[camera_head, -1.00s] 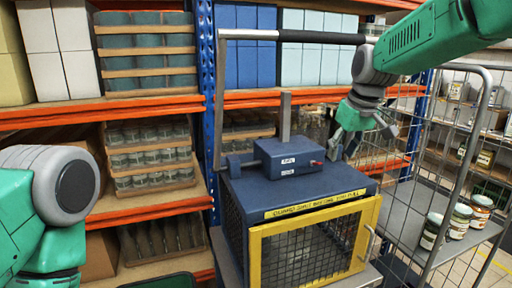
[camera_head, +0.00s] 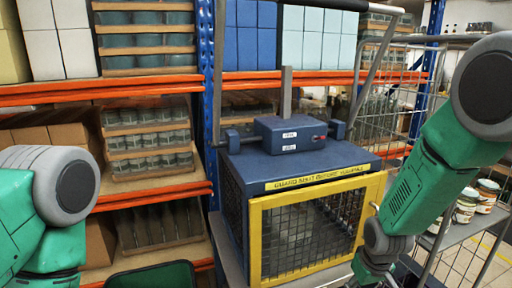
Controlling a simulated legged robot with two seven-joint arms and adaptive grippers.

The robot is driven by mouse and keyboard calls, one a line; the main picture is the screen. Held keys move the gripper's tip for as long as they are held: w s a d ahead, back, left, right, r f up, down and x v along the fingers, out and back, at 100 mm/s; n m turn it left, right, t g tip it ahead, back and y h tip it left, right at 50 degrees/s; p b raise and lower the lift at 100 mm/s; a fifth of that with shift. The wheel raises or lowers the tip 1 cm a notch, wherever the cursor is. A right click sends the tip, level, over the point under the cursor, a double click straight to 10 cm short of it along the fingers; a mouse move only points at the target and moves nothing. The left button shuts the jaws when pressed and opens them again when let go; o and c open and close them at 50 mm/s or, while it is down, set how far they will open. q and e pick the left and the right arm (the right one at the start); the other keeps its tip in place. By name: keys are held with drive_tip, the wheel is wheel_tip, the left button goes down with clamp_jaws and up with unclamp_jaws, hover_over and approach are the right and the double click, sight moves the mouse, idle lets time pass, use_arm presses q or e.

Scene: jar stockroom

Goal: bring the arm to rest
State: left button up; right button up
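My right arm (camera_head: 425,185) comes in from the right edge and reaches down in front of the trolley. Its wrist is at the lower right of the caged machine, and its gripper is at or below the bottom edge, too cut off to read. My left arm (camera_head: 45,205) shows only as a green and grey joint at the left edge; its gripper is outside the view. The blue caged machine (camera_head: 230,165) stands in the middle, with its yellow-framed front guard (camera_head: 255,240) down and a grey U-shaped handle (camera_head: 218,60) raised around its top.
A wire-sided trolley (camera_head: 480,232) stands at the right, with several jars (camera_head: 466,205) partly hidden behind my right arm. Orange shelves (camera_head: 160,190) with boxes, jars and bottles fill the back. A dark green bin (camera_head: 150,276) is at the bottom, left of the machine.

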drive_tip(key=s+d+f+g+b, duration=0.15)
drive_tip(key=s+f+b, duration=0.35)
drive_tip(key=s+f, duration=1.05)
drive_tip(key=s+f+b, duration=0.2)
drive_tip(key=s+f, duration=0.1)
drive_tip(key=s, duration=0.5)
drive_tip(key=s+d+f+m+b, duration=0.1)
drive_tip(key=s+f+b, duration=0.1)
drive_tip(key=s, duration=0.6)
drive_tip(key=shift+s+d+f, duration=0.15)
drive_tip(key=shift+s+f, duration=0.25)
drive_tip(key=shift+f, duration=0.2)
drive_tip(key=shift+w, duration=0.15)
